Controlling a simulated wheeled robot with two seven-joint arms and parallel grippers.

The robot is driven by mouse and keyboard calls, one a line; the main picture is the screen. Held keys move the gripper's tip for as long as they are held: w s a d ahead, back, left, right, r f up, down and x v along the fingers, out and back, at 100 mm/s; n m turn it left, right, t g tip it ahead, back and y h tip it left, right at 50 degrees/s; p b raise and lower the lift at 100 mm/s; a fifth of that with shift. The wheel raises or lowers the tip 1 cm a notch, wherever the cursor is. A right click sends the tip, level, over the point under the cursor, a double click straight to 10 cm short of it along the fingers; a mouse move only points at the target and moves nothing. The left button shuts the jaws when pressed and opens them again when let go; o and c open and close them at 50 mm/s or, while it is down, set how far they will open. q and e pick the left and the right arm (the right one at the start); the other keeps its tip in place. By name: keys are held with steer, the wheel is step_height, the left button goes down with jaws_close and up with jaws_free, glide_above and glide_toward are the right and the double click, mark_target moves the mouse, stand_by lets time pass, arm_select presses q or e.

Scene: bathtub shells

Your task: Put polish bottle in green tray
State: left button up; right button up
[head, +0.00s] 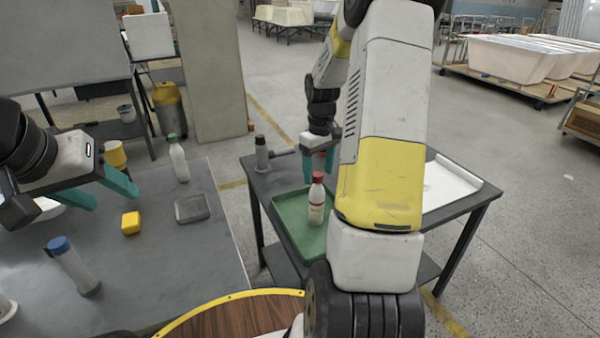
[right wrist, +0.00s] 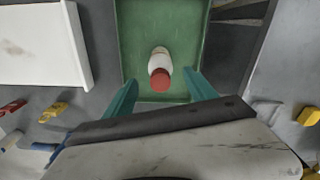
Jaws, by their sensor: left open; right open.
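A white bottle with a red cap (head: 317,200), which I take as the polish bottle, stands upright in the green tray (head: 287,217) on the right-hand table. It also shows in the right wrist view (right wrist: 160,58), inside the green tray (right wrist: 133,30). My right gripper (head: 319,165) is open and just behind the bottle in the head view. In the right wrist view its teal fingers (right wrist: 161,79) are spread on either side of the bottle, apart from it. My left gripper (head: 112,192) is open and empty above the left table.
On the left table stand a green-capped bottle (head: 178,160) and a blue-capped bottle (head: 73,266), with a yellow block (head: 131,223) and a grey dish (head: 192,208). A white tray (head: 447,187) lies right of the green one. A grey bottle (head: 262,155) stands at the table's back corner.

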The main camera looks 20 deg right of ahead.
step_height(320, 180, up, 6)
steer(key=shift+f, duration=0.25)
steer(key=s+a+r+m+t, duration=0.2)
steer(key=s+a+r+t, duration=0.2)
steer(key=s+a+r, duration=0.9)
steer(key=s+a+r+m+t+y, duration=0.1)
steer(key=s+a+t+y, duration=0.1)
steer(key=s, duration=0.6)
steer(key=shift+s+a+r, duration=0.2)
steer(key=shift+s+a, duration=0.15)
steer(key=shift+a, duration=0.45)
steer(key=shift+c, duration=0.5)
